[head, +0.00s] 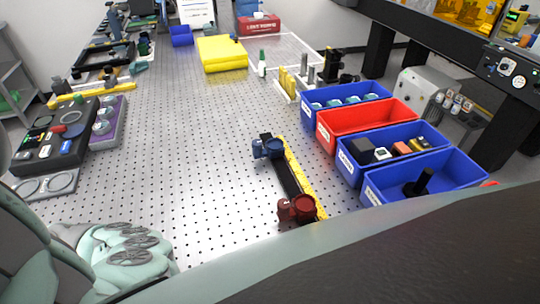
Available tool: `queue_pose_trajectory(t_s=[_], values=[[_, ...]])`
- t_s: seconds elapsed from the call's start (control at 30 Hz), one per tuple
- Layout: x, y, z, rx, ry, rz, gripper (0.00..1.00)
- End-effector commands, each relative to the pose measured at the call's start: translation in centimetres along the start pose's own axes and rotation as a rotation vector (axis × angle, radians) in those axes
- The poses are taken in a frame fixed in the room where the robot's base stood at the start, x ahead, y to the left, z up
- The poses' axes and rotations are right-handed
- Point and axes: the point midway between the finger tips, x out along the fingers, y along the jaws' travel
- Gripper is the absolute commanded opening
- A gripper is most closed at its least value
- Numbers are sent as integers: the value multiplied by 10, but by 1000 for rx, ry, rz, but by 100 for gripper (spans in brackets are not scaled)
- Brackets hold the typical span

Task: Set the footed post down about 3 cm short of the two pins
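A black post on a wider foot (425,178) stands tilted in the nearest blue bin (385,200) at the right; it looks like the footed post. Farther back, thin upright silver pieces (310,76) stand beside yellow blocks near the table's right edge. They may be the two pins, but they are too small to tell. A taller black post assembly (332,66) stands just right of them.
The perforated metal table (190,130) is clear in its middle. A black and yellow rail with a blue device (268,148) and a red device (297,208) lies left of the bins. A red bin (365,118) and more blue bins line the right. A black control box (55,137) is at left.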

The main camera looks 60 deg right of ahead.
Motion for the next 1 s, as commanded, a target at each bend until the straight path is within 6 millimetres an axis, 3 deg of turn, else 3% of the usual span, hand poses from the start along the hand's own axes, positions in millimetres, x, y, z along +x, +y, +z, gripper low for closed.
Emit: queue_pose_trajectory(t_s=[0.03,0.33,1.0], values=[[0,0,0,0,0,0,31],[0,0,0,0,0,-1,0],[-2,-2,2,0,1,-2,0]])
